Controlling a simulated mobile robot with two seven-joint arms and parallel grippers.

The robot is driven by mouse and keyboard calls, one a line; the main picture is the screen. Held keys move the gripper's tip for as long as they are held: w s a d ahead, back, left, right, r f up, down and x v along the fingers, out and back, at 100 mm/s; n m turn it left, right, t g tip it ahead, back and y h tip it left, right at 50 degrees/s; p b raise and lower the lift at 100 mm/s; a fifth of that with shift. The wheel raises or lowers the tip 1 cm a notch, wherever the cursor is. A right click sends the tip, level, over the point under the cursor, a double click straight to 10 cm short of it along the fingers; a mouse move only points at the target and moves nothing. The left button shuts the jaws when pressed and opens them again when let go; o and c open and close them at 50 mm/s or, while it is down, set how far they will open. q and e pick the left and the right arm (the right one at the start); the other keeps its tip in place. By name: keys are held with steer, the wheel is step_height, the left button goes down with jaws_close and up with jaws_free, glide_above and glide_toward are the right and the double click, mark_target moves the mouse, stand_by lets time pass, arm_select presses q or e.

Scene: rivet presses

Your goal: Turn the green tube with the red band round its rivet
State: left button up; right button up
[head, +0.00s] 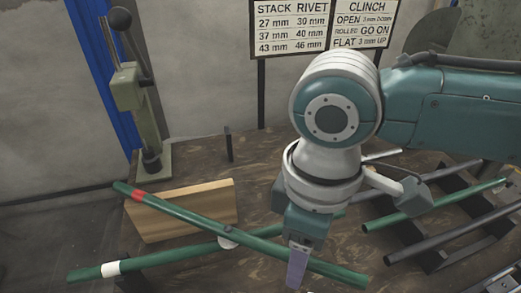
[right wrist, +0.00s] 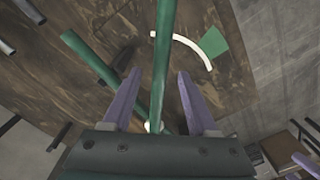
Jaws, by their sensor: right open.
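The green tube with the red band (head: 180,209) slants from upper left to lower right in the head view, its red band (head: 138,196) near the upper left end. It crosses a second green tube with a white band (head: 165,257). A pale round piece (head: 228,242) shows at the crossing, probably the rivet. My right gripper (head: 297,275) points down at the banded tube's lower right part. In the right wrist view its purple fingers (right wrist: 157,87) are apart, with a green tube (right wrist: 162,55) between them, not visibly clamped. My left gripper is not seen.
A wooden block (head: 185,212) stands behind the crossing. A lever press (head: 140,100) stands back left, and a short dark peg (head: 228,145) is behind the block. A rack of several tubes (head: 440,238) fills the right side. A white arc (right wrist: 196,48) and green wedge (right wrist: 213,42) mark the table.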

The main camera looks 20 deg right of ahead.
steer(key=shift+f, duration=0.2)
jaws_close()
stand_by(0.4)
